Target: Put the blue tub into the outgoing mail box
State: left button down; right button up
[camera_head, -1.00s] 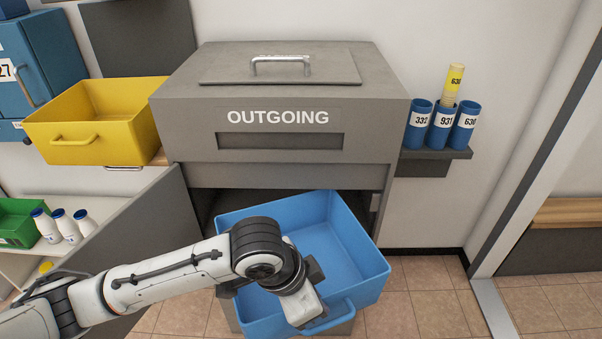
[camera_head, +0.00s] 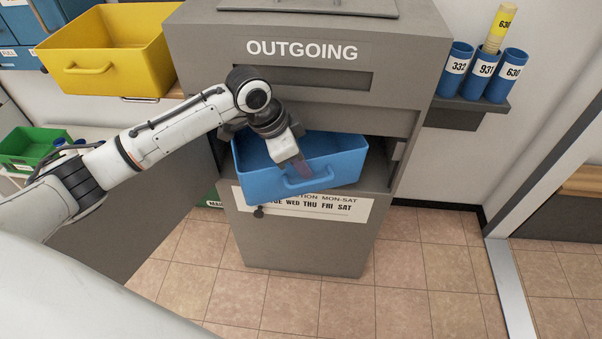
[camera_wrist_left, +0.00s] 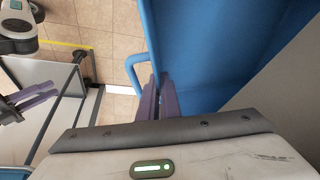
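The blue tub (camera_head: 330,178) sits in the open bay below the slot of the grey outgoing mail box (camera_head: 300,48). Its back part is under the box's upper body and its front sticks out, turned a little askew. My left gripper (camera_head: 302,168) is shut on the tub's front wall beside the handle. In the left wrist view the purple fingers (camera_wrist_left: 159,97) pinch the blue wall, with the tub (camera_wrist_left: 215,45) to the right. My right gripper (camera_wrist_left: 36,98) shows at the left of that view, away from the tub, fingers apart and empty.
A yellow tub (camera_head: 110,50) stands on a shelf left of the box. A green tub (camera_head: 30,148) is lower left. Several blue numbered tubes (camera_head: 486,72) stand on a ledge at right. A grey panel (camera_head: 150,220) stands left of the bay. The tiled floor (camera_head: 430,260) at right is clear.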

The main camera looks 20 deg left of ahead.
aim_at(301, 193)
pick_arm(q)
jog(key=f, duration=0.3)
jog(key=shift+w+a+f, duration=0.1)
jog(key=shift+w+a, duration=0.15)
jog(key=shift+w, duration=0.05)
pick_arm(e)
jog(key=shift+w+a+r, duration=0.1)
jog(key=shift+w, duration=0.15)
pick_arm(q)
jog(key=shift+f, duration=0.15)
jog(key=c, duration=2)
grip_release()
jog(key=shift+s+f, duration=0.1)
pick_arm(e)
jog(key=shift+s, duration=0.1)
